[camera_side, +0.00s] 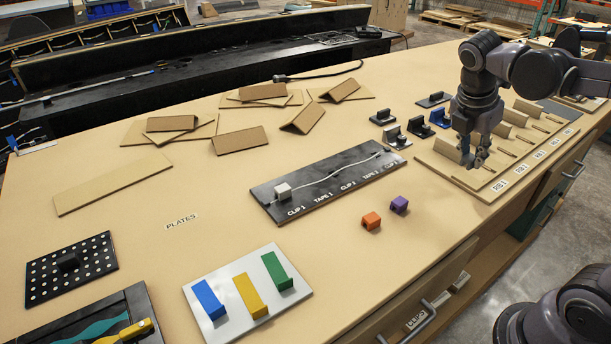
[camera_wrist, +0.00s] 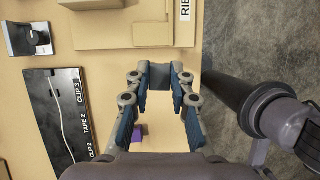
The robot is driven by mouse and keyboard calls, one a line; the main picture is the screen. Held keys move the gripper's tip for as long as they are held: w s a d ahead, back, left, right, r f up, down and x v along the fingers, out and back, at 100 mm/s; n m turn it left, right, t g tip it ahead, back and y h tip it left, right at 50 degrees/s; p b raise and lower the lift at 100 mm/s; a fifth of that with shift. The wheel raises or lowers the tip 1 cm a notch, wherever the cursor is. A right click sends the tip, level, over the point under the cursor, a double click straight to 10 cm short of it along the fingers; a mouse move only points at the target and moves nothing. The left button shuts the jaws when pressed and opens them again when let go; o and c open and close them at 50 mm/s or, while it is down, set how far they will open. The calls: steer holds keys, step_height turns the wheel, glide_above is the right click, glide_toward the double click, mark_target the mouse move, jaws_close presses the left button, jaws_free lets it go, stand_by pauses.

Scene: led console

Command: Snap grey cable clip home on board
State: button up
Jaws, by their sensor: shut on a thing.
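A light grey clip (camera_side: 282,190) sits at the CLIP 1 end of a black board (camera_side: 330,182) with a white cable along it. I cannot tell if it is fully seated. The board's CLIP 3 end shows in the wrist view (camera_wrist: 56,118). My gripper (camera_side: 477,155) is low over the tan rib board at the right, away from the clip. In the wrist view my gripper (camera_wrist: 160,78) has a small dark blue-grey block (camera_wrist: 159,78) between its fingertips. I cannot tell what this block is.
An orange clip (camera_side: 371,221) and a purple clip (camera_side: 399,204) lie in front of the black board. The rib board (camera_side: 450,176) has several upright ribs.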

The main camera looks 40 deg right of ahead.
step_height(320, 180, up, 2)
steer(key=s+d, duration=0.2)
steer(key=d, duration=0.1)
glide_above(379, 153)
steer(key=a, duration=0.2)
steer(key=shift+d+f, duration=0.2)
steer(key=shift+f, duration=3.35)
steer(key=shift+f, duration=1.25)
steer(key=shift+c, duration=0.3)
steer(key=o, duration=0.9)
steer(key=shift+r, duration=0.1)
steer(key=v, duration=1.1)
steer(key=shift+s+a+r, duration=0.15)
steer(key=shift+a+r, duration=0.1)
steer(key=shift+r, duration=0.1)
